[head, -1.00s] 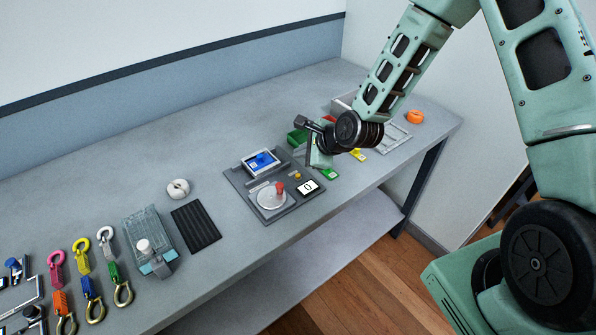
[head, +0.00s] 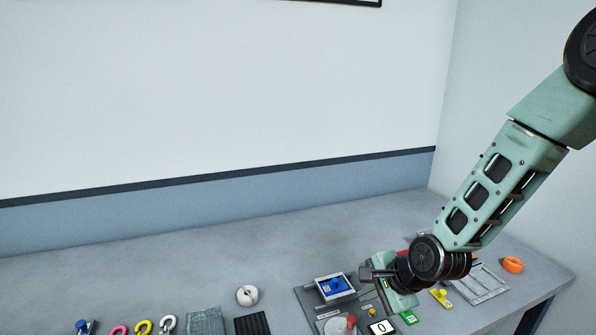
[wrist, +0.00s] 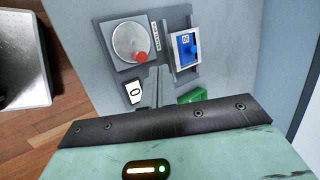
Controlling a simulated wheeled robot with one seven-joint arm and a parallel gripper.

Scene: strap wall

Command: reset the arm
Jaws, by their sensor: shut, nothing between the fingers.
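My arm reaches in from the upper right in the head view, with its dark wrist joint low over the right part of the bench (head: 290,232). My gripper (wrist: 156,74) shows in the wrist view as narrow grey fingers together, with nothing between them. In the head view my wrist partly covers the panel's right side, and the fingertips are hard to make out.
A white ring (head: 247,295) and a black ribbed mat (head: 252,323) lie left of the panel. Coloured clips are cut off by the lower edge. A tray (head: 482,284) and an orange ring (head: 513,264) lie to the right. The wall rises behind the bench.

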